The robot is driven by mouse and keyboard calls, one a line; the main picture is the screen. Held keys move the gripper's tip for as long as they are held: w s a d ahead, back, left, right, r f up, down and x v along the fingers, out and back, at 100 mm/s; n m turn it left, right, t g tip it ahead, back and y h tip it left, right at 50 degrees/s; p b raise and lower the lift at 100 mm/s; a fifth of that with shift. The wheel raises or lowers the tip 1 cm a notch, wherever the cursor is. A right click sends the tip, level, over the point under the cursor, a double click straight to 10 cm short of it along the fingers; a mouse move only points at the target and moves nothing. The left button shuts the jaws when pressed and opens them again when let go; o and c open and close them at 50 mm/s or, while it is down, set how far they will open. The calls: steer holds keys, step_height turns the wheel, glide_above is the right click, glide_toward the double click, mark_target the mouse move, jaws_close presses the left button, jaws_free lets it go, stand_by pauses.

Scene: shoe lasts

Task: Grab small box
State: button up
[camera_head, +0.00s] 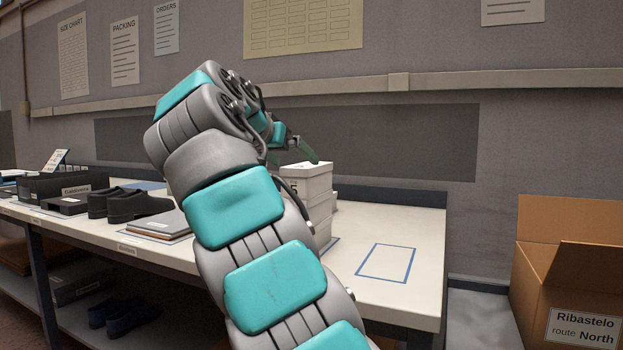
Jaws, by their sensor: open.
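Small white boxes stand in a stack on the bench. The top small box (306,176) shows its lid and part of its front; the lower boxes (319,212) are partly hidden behind my arm. My gripper (306,153) is open just above the top box, its finger close over the lid. I cannot tell from this view whether it touches the lid. My wrist and arm hide much of the gripper and the left side of the stack.
The bench (420,231) has a bare blue-outlined rectangle (387,263) right of the stack. An open cardboard carton (535,270) stands at the right. The wall is behind.

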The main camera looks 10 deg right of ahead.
mark_target(305, 165)
steer(key=shift+t, duration=0.3)
steer(key=x, duration=0.8)
steer(key=w+r+x, duration=0.1)
steer(key=x, duration=0.3)
steer(key=shift+a, duration=0.35)
steer(key=shift+f, duration=0.1)
steer(key=c, duration=1.3)
